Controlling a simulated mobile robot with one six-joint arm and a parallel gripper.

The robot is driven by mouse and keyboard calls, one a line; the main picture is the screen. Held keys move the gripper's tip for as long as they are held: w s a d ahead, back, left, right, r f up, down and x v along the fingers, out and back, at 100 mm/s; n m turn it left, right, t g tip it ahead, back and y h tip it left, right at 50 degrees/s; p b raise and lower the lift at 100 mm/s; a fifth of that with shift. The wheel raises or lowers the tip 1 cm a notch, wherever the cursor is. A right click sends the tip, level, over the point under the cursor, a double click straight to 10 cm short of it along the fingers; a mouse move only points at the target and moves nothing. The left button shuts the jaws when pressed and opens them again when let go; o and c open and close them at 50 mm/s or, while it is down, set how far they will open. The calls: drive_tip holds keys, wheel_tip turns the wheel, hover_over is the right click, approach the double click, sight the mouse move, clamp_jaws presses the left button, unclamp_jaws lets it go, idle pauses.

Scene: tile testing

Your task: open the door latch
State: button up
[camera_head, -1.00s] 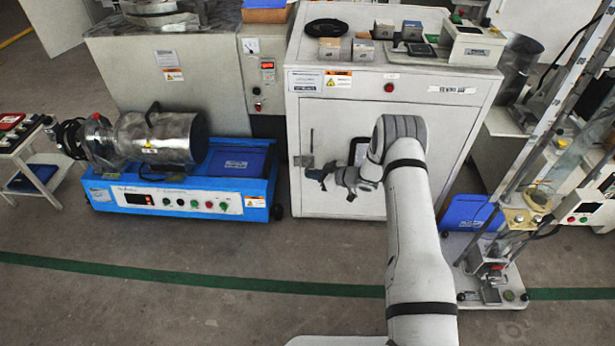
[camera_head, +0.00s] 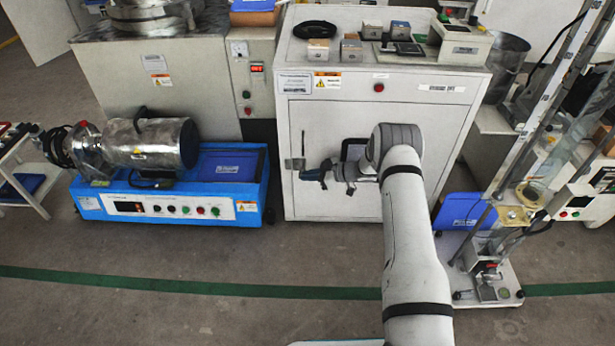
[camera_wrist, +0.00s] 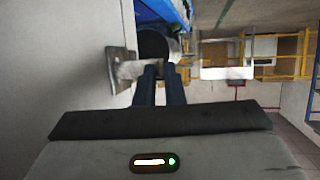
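The door latch (camera_head: 295,164) is a small metal piece at the left edge of the white cabinet's front door (camera_head: 335,125). In the wrist view the latch (camera_wrist: 122,70) shows as a grey plate with a short lever reaching right. My gripper (camera_head: 314,174) is in front of the door, just right of and slightly below the latch. In the wrist view its two dark blue fingers (camera_wrist: 160,72) are close together with a narrow gap, and their tips overlap the lever's right end. I cannot tell whether they touch or hold it.
A blue-based machine (camera_head: 165,205) with a metal drum stands left of the cabinet. A tall metal test stand (camera_head: 505,215) is at the right. Small boxes and devices sit on the cabinet top (camera_head: 350,65). The floor in front is clear, with a green line (camera_head: 200,288).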

drive_tip(key=o, duration=0.4)
drive_tip(key=p+v, duration=0.2)
drive_tip(key=v, duration=0.6)
drive_tip(key=shift+a, duration=0.1)
